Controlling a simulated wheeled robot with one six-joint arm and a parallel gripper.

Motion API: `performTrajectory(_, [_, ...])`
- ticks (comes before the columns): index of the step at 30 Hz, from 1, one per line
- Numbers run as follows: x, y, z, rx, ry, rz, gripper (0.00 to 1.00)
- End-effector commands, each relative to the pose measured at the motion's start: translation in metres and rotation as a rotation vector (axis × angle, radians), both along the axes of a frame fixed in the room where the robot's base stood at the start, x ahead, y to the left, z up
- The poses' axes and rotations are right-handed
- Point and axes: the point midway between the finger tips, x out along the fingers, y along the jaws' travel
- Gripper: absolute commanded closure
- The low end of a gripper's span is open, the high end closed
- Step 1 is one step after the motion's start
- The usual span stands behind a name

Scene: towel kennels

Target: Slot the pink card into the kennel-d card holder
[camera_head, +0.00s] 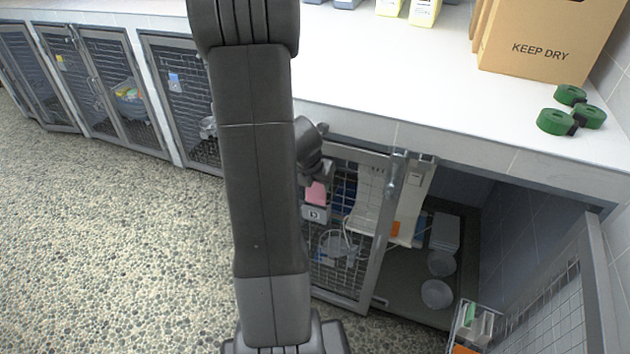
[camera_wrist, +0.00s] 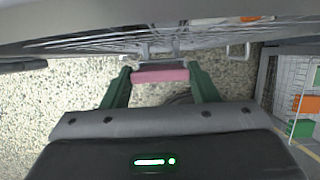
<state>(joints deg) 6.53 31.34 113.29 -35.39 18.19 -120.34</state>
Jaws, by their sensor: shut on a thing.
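The pink card (camera_head: 316,193) is upright in front of a kennel door's wire mesh, just above a small pale holder (camera_head: 314,213) with a dark letter that I cannot read surely. My gripper (camera_head: 319,174) is partly hidden behind my arm in the head view. In the wrist view, its two green fingers (camera_wrist: 160,78) are shut on the pink card (camera_wrist: 165,76), seen edge-on between them. The card lies close to a grey bracket on the door. I cannot tell whether its lower edge is inside the holder.
The mesh door (camera_head: 345,235) stands in front of an open kennel with bowls (camera_head: 437,293) inside. Another mesh door (camera_head: 560,315) is at the right. The white counter (camera_head: 400,90) above holds a cardboard box (camera_head: 550,40) and green rolls (camera_head: 557,122). Speckled floor (camera_head: 110,230) is clear at left.

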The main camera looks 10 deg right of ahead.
Motion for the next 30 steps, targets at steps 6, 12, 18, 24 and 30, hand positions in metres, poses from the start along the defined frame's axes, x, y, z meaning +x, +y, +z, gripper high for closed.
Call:
performTrajectory(6, [0.0, 0.0, -0.007, 0.0, 0.0, 0.0, 0.68])
performTrajectory(12, [0.0, 0.0, -0.012, 0.0, 0.0, 0.001, 0.68])
performTrajectory(18, [0.0, 0.0, -0.017, 0.0, 0.0, 0.001, 0.68])
performTrajectory(24, [0.0, 0.0, -0.017, 0.0, 0.0, 0.0, 0.23])
performTrajectory(30, [0.0, 0.0, -0.017, 0.0, 0.0, 0.0, 0.21])
